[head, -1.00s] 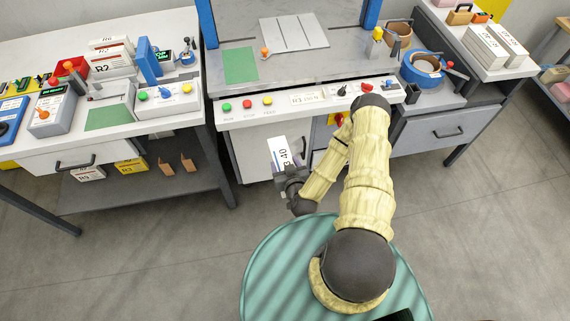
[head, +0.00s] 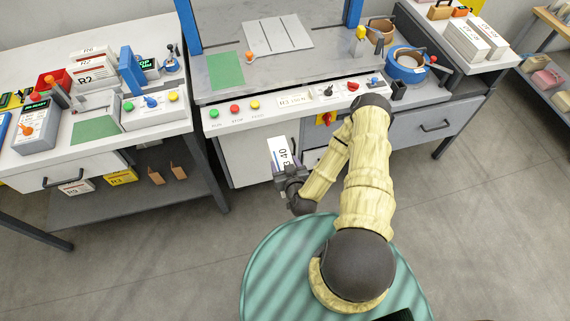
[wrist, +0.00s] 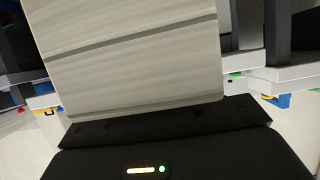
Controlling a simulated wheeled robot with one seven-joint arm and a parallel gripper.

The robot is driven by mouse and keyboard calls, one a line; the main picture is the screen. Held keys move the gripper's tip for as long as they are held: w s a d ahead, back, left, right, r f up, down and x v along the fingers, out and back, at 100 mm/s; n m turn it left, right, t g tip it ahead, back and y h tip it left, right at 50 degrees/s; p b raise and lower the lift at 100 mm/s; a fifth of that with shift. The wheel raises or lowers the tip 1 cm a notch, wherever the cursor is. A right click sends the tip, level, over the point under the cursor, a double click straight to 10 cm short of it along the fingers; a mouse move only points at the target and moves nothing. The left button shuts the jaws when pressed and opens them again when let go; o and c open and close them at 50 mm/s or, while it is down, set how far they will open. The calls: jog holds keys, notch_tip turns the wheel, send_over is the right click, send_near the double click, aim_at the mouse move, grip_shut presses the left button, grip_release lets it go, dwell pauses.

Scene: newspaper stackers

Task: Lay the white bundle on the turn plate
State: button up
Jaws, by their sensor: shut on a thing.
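My gripper (head: 285,173) is shut on a white bundle (head: 279,150) with dark print on its face. It holds the bundle in front of the middle bench, below its front panel and clear of the bench top. In the wrist view the bundle (wrist: 130,60) shows as a pale block with dark lines across it, rising from the dark jaws. A light grey square plate (head: 270,35) with dark lines lies on the middle bench top. It looks like the turn plate, and nothing lies on it.
A green pad (head: 226,70) and an orange knob (head: 249,57) are left of the plate. A blue upright (head: 188,25) stands at the bench's left side. The front panel (head: 300,100) carries buttons and knobs. A blue tape roll (head: 407,65) and white bundles (head: 470,38) are at right.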

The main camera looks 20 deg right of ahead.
aim_at(285, 157)
notch_tip(285, 157, up, 6)
jog(key=p, duration=0.4)
jog(key=shift+f+p, duration=0.2)
jog(key=shift+p, duration=0.2)
jog(key=shift+s+a+f, duration=0.15)
jog(key=shift+f, duration=0.4)
jog(key=shift+w+r, duration=0.2)
jog(key=shift+r, duration=0.05)
